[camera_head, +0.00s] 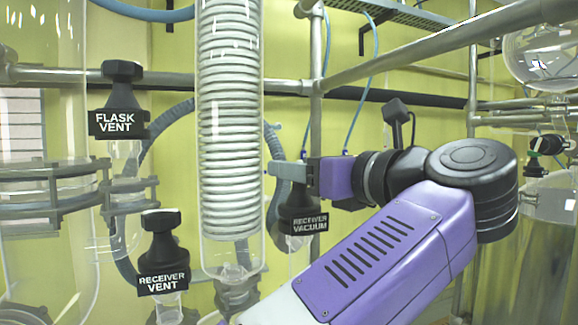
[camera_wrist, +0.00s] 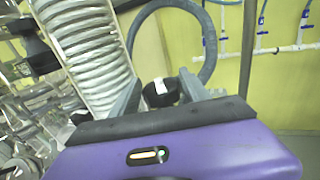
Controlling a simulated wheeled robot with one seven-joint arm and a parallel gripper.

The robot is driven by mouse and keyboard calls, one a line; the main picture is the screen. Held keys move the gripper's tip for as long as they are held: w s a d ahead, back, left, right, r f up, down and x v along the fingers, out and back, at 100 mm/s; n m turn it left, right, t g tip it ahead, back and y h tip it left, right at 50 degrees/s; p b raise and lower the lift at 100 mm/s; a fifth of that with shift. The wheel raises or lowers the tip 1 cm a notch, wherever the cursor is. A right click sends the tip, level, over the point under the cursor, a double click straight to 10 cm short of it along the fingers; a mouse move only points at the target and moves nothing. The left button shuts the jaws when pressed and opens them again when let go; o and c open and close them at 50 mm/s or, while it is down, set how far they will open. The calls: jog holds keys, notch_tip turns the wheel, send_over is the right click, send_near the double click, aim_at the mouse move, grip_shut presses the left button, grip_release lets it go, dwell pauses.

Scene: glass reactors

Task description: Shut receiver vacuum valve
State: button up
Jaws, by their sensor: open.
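The receiver vacuum valve (camera_head: 309,223) is a black valve with a white-lettered label, right of the coiled glass condenser in the head view. My gripper (camera_head: 284,172) is at the height of its knob and hides the knob's upper part there. In the wrist view, a black knob with a white patch on top (camera_wrist: 162,92) shows between the two grey fingers of my gripper (camera_wrist: 157,88). The fingers are spread, and I see no clear contact with the knob. The valve's lower part is hidden in the wrist view.
The coiled condenser (camera_head: 229,120) stands close left of my gripper. The flask vent valve (camera_head: 120,105) and receiver vent valve (camera_head: 163,262) are further left. A grey hose (camera_wrist: 140,28) loops behind the knob. Metal frame bars (camera_head: 316,100) stand nearby.

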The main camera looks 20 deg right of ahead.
jog(key=c, duration=1.1)
jog(key=shift+a+m+h, duration=0.1)
jog(key=shift+m+h, duration=0.2)
jog(key=shift+h, duration=0.1)
jog(key=m+h, duration=0.1)
jog(key=h, duration=0.1)
jog(key=m+h, duration=0.2)
jog(key=h, duration=0.1)
jog(key=shift+a+m+t+h+b, duration=0.1)
jog(key=shift+m+t+h+b, duration=0.2)
jog(key=shift+t, duration=0.1)
jog(key=m+g+h, duration=0.1)
jog(key=m+h, duration=0.1)
jog(key=h, duration=0.1)
jog(key=m+g+h, duration=0.1)
jog(key=m+h, duration=0.1)
jog(key=h, duration=0.2)
jog(key=shift+m, duration=0.4)
jog(key=shift+d+h, duration=0.2)
jog(key=shift+h, duration=0.2)
jog(key=o, duration=1.1)
